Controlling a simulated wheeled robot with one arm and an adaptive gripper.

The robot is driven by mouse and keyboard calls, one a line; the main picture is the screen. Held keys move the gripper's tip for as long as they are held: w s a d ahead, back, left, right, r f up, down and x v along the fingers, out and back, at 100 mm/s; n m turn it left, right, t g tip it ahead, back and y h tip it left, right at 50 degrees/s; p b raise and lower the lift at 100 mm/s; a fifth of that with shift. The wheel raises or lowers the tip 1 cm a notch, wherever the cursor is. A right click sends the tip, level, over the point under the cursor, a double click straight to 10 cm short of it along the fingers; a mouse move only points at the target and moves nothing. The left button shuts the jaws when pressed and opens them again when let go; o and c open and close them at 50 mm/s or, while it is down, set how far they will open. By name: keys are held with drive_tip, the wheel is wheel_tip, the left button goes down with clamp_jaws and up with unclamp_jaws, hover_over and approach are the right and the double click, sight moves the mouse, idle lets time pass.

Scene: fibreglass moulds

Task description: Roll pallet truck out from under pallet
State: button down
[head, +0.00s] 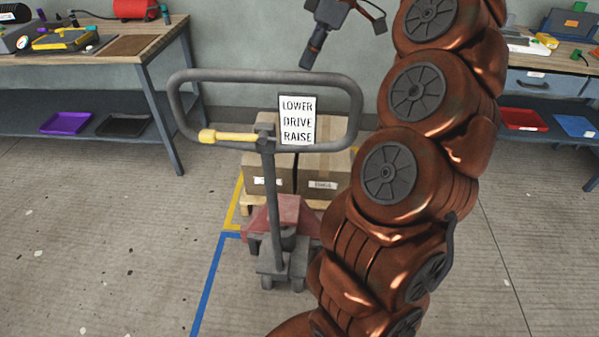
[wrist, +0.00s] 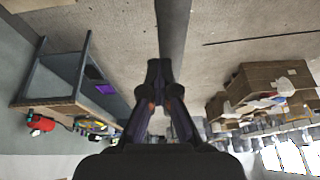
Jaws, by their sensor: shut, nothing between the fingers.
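The pallet truck (head: 289,220) stands in the middle of the head view, with a red body and a grey upright handle. Its handle loop (head: 180,105) carries a yellow lever (head: 228,137) and a sign (head: 297,120) reading LOWER, DRIVE, RAISE. A wooden pallet (head: 246,205) with cardboard boxes (head: 322,176) is behind it; the forks are hidden. My gripper (head: 305,66) is above the handle loop, apart from it, pointing down. In the wrist view my gripper (wrist: 160,68) is shut and empty, with a grey bar I cannot identify beyond its tips.
A workbench (head: 110,50) stands at the left with purple (head: 66,123) and black trays on its shelf. Another bench (head: 545,82) is at the right. Blue (head: 207,285) and yellow floor lines run beside the truck. Floor left of the truck is clear. Cardboard boxes (wrist: 265,80) show in the wrist view.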

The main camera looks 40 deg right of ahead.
drive_tip(key=shift+w+d, duration=0.15)
drive_tip(key=c, duration=1.4)
unclamp_jaws()
drive_tip(key=shift+r, duration=0.1)
wheel_tip(320, 180, up, 9)
drive_tip(key=s+a+p, duration=0.2)
drive_tip(key=p, duration=0.5)
drive_tip(key=shift+s, duration=0.15)
drive_tip(key=shift+a, duration=0.1)
